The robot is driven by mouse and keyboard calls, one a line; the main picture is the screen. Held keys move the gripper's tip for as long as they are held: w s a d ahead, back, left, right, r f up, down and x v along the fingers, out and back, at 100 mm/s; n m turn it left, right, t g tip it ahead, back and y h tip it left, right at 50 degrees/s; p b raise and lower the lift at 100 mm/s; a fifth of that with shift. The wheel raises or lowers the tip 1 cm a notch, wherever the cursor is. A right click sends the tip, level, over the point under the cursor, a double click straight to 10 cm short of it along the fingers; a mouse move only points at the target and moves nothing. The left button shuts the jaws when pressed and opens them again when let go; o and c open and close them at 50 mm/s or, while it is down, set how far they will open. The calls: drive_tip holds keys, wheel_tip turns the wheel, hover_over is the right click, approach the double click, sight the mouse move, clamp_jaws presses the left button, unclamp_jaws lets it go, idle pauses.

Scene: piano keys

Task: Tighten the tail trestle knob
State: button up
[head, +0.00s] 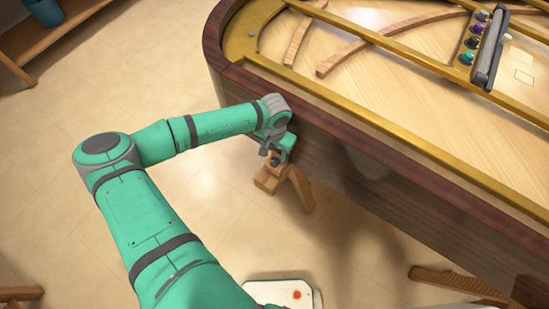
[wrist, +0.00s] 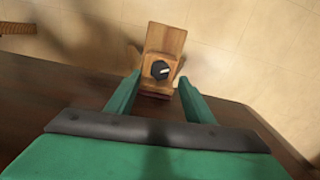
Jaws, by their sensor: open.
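The tail trestle (head: 272,177) is a wooden stand on the floor by the piano's near left side, partly hidden by my gripper in the head view. Its knob (wrist: 160,69) is black and round with a pale mark, and sits on the wooden block (wrist: 165,40) in the wrist view. My gripper (wrist: 156,84) is open, with one green finger to the lower left of the knob and one to the lower right. I see no contact with the knob. In the head view my gripper (head: 276,158) points down over the trestle, close beside the piano's side.
The dark wooden piano case (head: 400,205) with its gold frame (head: 360,122) fills the right side. Another wooden trestle leg (head: 455,283) shows at the lower right. A white panel with a red button (head: 297,295) is at the bottom. Tiled floor is open at left.

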sight(274, 161)
drive_tip(key=shift+f, duration=2.25)
